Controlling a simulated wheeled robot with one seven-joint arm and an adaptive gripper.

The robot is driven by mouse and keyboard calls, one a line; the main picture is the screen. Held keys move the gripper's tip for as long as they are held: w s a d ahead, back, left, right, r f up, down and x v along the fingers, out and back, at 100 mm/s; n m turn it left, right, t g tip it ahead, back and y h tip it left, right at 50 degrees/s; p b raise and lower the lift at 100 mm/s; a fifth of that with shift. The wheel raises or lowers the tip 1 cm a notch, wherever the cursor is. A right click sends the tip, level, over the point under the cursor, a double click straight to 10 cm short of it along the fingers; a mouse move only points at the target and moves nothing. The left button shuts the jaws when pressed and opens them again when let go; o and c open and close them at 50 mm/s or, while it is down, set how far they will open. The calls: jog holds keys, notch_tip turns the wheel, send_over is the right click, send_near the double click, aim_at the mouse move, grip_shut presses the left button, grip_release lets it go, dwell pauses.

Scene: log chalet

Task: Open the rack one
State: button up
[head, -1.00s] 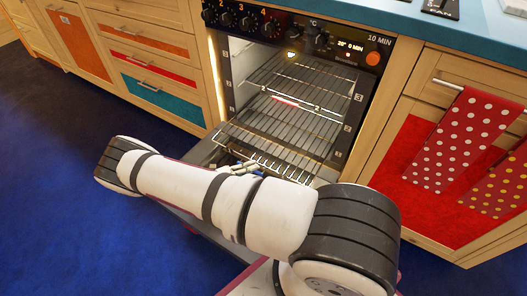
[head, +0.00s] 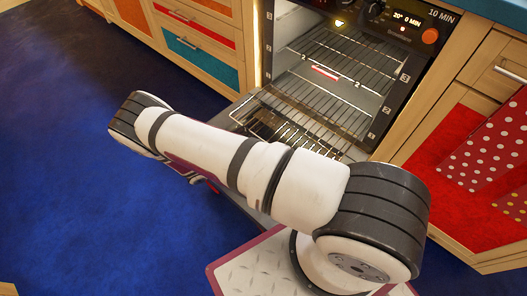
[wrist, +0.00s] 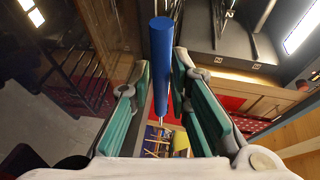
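The oven (head: 345,60) stands with its door folded down and two wire racks in view. The lower rack (head: 310,125) sticks out of the oven over the open door (head: 245,103); the upper rack (head: 350,65) with a red mark sits inside. My arm crosses in front of the door and hides its near part. My gripper (wrist: 162,95) shows in the wrist view with its teal-padded fingers apart. A blue rod (wrist: 161,55) shows between them; whether either finger touches it I cannot tell. In the head view the fingers cannot be made out clearly.
Wooden drawers (head: 205,40) with coloured fronts are left of the oven. A red cabinet (head: 440,135) with a polka-dot towel (head: 490,150) is on the right. The blue floor (head: 70,150) at left is clear.

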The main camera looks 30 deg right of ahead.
jog(key=shift+o, duration=0.3)
jog(key=v, duration=1.2)
